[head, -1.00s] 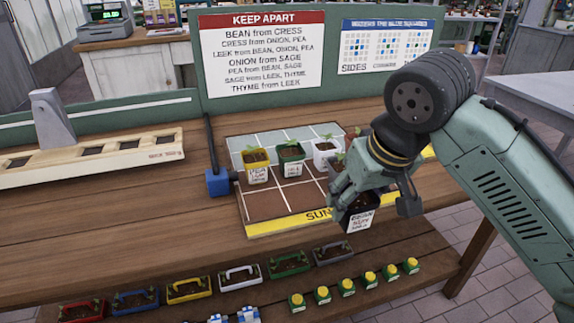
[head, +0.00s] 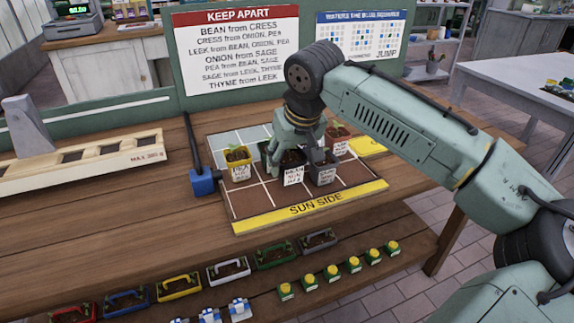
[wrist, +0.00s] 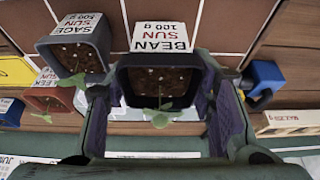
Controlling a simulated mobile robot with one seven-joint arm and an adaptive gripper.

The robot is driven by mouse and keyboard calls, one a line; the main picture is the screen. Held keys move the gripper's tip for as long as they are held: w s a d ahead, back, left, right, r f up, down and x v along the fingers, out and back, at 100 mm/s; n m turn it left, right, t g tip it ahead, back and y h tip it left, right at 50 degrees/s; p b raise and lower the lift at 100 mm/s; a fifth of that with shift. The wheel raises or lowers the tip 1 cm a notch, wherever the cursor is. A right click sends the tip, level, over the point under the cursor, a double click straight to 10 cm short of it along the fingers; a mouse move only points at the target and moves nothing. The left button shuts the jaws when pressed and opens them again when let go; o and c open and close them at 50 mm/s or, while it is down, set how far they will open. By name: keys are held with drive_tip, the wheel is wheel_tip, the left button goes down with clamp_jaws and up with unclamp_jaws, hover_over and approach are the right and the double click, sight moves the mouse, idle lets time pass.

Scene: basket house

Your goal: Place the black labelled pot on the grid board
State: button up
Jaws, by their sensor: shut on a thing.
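The black labelled pot (head: 293,177) has a white label and a small green seedling. In the wrist view the black pot (wrist: 158,80) reads "BEAN SUN 100 g". My gripper (head: 302,160) is shut on it, with one finger on either side in the wrist view (wrist: 160,108). The pot is over the grid board (head: 258,201), near its middle; I cannot tell whether its base touches. A grey pot labelled "SAGE SUN" (wrist: 75,52) is close beside it, to the right in the head view (head: 322,173). My gripper partly hides the pots behind.
A yellow pot (head: 239,165) stands left on the board, and a reddish pot (head: 339,132) stands at the back right. A blue-ended tool (head: 203,181) lies beside the board. The front cells by the yellow "SUN SIDE" strip are bare. A wooden rack (head: 85,168) stands left.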

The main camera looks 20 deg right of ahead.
sight(287, 170)
drive_tip(key=shift+w+a, duration=0.15)
drive_tip(key=shift+w, duration=0.5)
drive_tip(key=shift+s+f+p, duration=0.1)
drive_tip(key=shift+f+p, duration=0.35)
drive_tip(key=shift+f, duration=1.35)
drive_tip(key=shift+f, duration=0.15)
drive_tip(key=o, duration=0.9)
drive_tip(key=b+v, duration=0.1)
drive_tip(key=v, duration=1.1)
